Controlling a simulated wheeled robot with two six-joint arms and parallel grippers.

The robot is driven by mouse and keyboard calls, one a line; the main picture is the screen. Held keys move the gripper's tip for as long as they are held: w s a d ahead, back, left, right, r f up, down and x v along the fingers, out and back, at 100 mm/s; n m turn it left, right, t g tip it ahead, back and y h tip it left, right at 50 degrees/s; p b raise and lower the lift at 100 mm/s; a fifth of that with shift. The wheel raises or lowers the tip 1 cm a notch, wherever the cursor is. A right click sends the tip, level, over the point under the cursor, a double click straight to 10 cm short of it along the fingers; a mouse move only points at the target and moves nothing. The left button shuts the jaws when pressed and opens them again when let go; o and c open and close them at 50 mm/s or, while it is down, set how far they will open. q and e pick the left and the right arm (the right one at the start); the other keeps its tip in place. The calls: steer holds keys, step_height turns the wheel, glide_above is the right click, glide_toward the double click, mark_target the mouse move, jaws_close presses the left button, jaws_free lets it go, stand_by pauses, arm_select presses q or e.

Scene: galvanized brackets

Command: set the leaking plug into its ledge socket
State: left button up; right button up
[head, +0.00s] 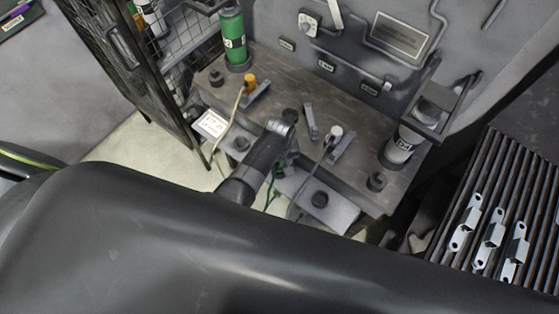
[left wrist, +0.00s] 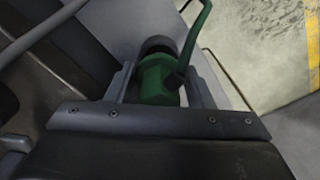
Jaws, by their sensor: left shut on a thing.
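My left gripper (left wrist: 157,88) is shut on a green plug (left wrist: 155,80), with one finger on each side of it. A green cable (left wrist: 196,35) curves up from the plug. A dark round collar (left wrist: 157,45) lies just beyond the plug; I cannot tell whether the plug sits in it. In the head view the left gripper (head: 281,160) points down at the front ledge (head: 338,213) and mostly hides the plug. Dark round sockets show on the ledge at left (head: 240,143) and right (head: 320,198). My right gripper is not in view.
An orange plug (head: 249,80) and a white plug (head: 336,132) with cables stand on the bench (head: 290,93). A green cylinder (head: 233,40) and a grey cylinder (head: 399,146) stand behind. Metal brackets (head: 490,238) lie on a slatted rack at right. A mesh cage door stands left.

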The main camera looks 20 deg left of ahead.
arm_select(q)
steer(key=shift+f+b, duration=0.95)
steer(key=shift+f, duration=0.45)
steer(key=o, duration=1.2)
step_height(320, 180, up, 6)
steer(key=p, duration=0.6)
steer(key=shift+r+p, duration=0.1)
steer(key=shift+p, duration=0.2)
step_height(320, 180, up, 3)
steer(key=shift+r+p, duration=0.2)
steer(key=shift+p, duration=0.55)
steer(key=shift+r+b, duration=0.3)
steer(key=shift+r, duration=0.05)
step_height(320, 180, up, 7)
